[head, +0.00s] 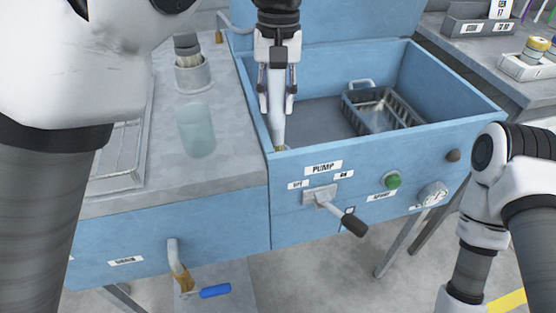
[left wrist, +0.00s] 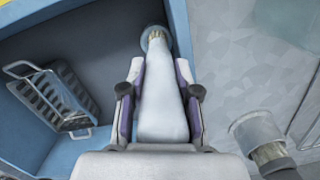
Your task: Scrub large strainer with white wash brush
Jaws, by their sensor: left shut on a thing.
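My left gripper (head: 276,98) points down over the left part of the blue wash basin. It is shut on a white wash brush (head: 279,125), which hangs with its tip low near the basin's front left corner. In the left wrist view the brush (left wrist: 163,105) is a long tapered white body between the fingers (left wrist: 160,108), with a round grey end and pale bristles. My right gripper is out of view.
The blue basin (head: 480,110) has a raised lid behind and a lever, green button and knob in front. On the left counter stand a translucent cup (head: 197,130) and a grey holder (head: 192,76) with another brush. The basin floor between brush and basket is clear.

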